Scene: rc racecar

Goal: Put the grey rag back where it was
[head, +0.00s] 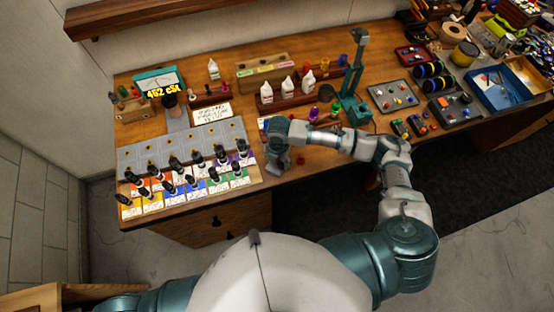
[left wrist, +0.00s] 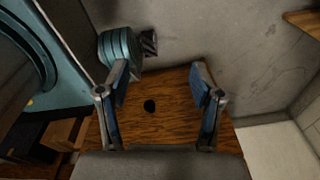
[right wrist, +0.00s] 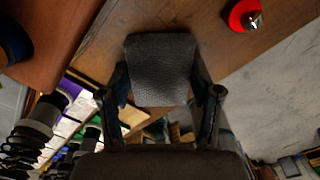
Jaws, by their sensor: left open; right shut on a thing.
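The grey rag (right wrist: 160,68) shows in the right wrist view as a dark grey, textured, folded piece. My right gripper (right wrist: 160,88) is shut on it, with one finger at each side. In the head view my right gripper (head: 277,168) points down near the front edge of the workbench, just right of the rows of shock absorbers. The rag cannot be made out there. My left gripper (left wrist: 158,80) is open and empty, in front of a wooden panel with a dark round hole. The head view does not show its fingers.
Several black shock absorbers (head: 171,188) stand on coloured cards left of my right gripper. A small red part (head: 300,160) lies close to its right. Bottles (head: 288,85) in a wooden rack and a green stand (head: 354,105) are behind. The workbench's front edge is close.

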